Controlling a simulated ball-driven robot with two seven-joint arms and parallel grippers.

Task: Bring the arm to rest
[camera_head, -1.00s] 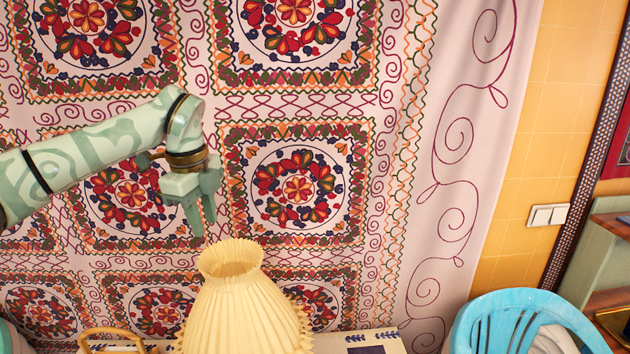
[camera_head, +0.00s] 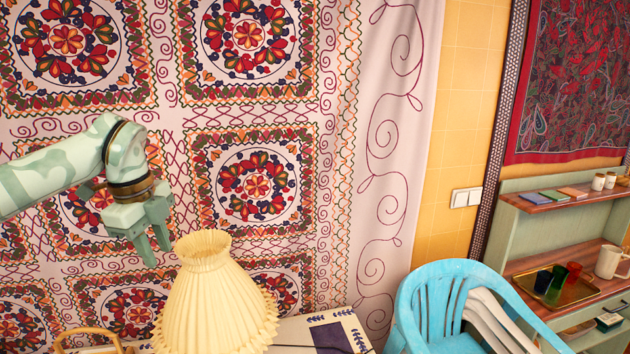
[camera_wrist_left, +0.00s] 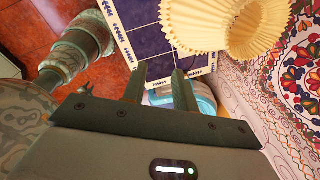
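My left arm comes in from the left in the head view, in front of a patterned hanging. My left gripper (camera_head: 152,246) points down, just left of the lamp's pleated cream shade (camera_head: 212,295). In the left wrist view its two fingers (camera_wrist_left: 160,80) stand apart with a gap between them, and nothing is held. The lampshade (camera_wrist_left: 235,20) shows at the top right there, apart from the fingers.
A small tiled table (camera_head: 335,332) stands under the lamp. A blue plastic chair (camera_head: 450,300) is at the right. A shelf unit (camera_head: 510,230) holds a tray (camera_head: 560,292), a mug (camera_head: 610,262) and books. The embroidered hanging (camera_head: 385,130) covers the wall behind.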

